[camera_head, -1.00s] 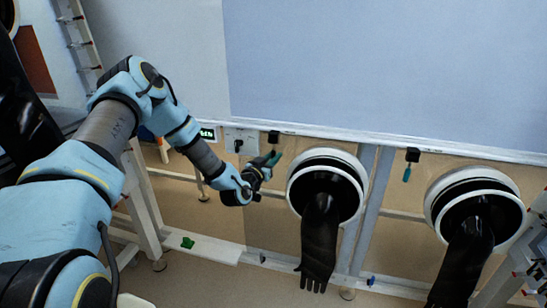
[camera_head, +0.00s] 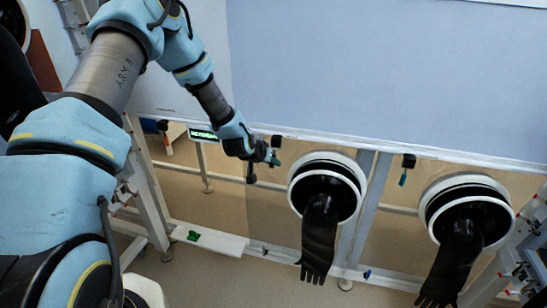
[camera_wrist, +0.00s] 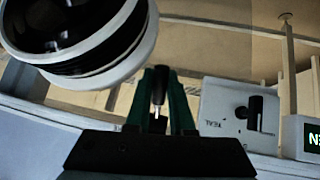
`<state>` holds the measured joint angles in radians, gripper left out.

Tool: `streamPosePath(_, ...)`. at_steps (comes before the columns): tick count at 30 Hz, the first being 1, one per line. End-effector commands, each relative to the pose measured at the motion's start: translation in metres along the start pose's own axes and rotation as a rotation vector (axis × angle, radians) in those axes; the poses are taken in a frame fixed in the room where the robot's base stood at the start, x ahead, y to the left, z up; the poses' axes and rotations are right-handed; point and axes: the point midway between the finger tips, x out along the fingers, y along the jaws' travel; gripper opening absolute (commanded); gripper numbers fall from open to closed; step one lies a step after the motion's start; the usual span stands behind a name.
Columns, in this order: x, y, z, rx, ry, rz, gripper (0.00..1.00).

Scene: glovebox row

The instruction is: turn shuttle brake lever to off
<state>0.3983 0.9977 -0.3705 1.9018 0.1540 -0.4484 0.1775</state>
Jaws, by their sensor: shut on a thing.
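My gripper (camera_head: 273,157) is at the lower rim of the big pale panel, left of the nearer glove port. In the wrist view, my gripper's green fingers (camera_wrist: 166,110) are closed around a dark upright bar (camera_wrist: 159,83) with a pale tip. This appears to be the brake lever, but no brake or off label is readable. In the head view, my gripper largely hides the bar; a small black block (camera_head: 276,141) shows just above the fingers. I cannot tell the lever's setting.
A white plate with a black handle (camera_wrist: 256,112) and a lit green display (camera_wrist: 312,134) sit beside the fingers. The glove port (camera_head: 326,170) with its hanging black glove (camera_head: 319,235) is close on the right. A black-and-teal hanging piece (camera_head: 405,170) is farther right.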

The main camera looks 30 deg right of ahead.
Motion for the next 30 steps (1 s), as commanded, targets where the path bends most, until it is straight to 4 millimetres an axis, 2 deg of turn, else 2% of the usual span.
streamPosePath(1,-0.005,0.001,-0.005,-0.005,-0.03,-0.001,0.0)
streamPosePath(13,-0.015,0.003,-0.004,-0.044,-0.231,0.0,0.0)
streamPosePath(30,-0.017,0.004,-0.003,-0.052,-0.269,0.001,0.0)
